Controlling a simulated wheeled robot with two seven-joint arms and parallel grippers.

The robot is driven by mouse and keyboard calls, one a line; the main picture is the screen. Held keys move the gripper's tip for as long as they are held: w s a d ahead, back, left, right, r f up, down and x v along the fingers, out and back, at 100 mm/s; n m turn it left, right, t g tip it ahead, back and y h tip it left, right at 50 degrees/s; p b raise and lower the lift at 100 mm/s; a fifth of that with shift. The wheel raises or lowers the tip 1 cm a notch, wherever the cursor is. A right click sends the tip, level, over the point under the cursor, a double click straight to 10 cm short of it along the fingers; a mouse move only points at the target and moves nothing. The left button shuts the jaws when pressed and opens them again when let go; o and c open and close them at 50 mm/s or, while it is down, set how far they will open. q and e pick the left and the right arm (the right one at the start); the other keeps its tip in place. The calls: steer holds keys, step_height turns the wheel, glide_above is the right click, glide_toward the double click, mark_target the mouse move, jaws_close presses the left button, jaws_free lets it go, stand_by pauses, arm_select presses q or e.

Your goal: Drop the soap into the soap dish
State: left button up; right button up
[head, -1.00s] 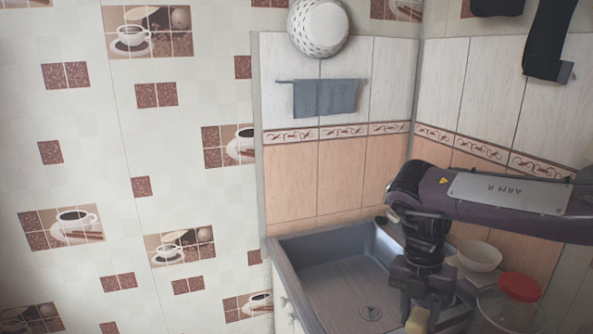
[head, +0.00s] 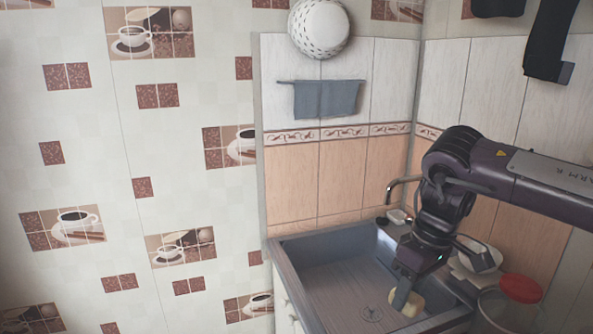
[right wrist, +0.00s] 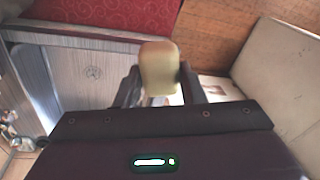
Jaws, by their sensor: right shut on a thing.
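The soap (head: 412,304) is a pale yellow block over the right part of the grey sink in the head view. My right gripper (head: 405,300) is shut on it and tilted. In the right wrist view the soap (right wrist: 159,66) stands out between the two fingertips. A small white dish (head: 399,216), which looks like the soap dish, sits at the sink's back right corner by the tap. The gripper and soap are apart from it, nearer the front. My left gripper is in neither view.
The grey sink (head: 330,270) is empty, with a drain in its floor. A dark curved tap (head: 391,190) rises behind it. Right of my gripper are a white bowl (head: 487,258) and a clear container with a red lid (head: 521,288). A towel (head: 328,98) hangs above.

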steer(key=m, duration=0.2)
steer(key=r+m, duration=0.1)
steer(key=m, duration=0.1)
steer(key=a+r+m+t, duration=0.1)
steer(key=m, duration=0.2)
steer(key=shift+r, duration=0.1)
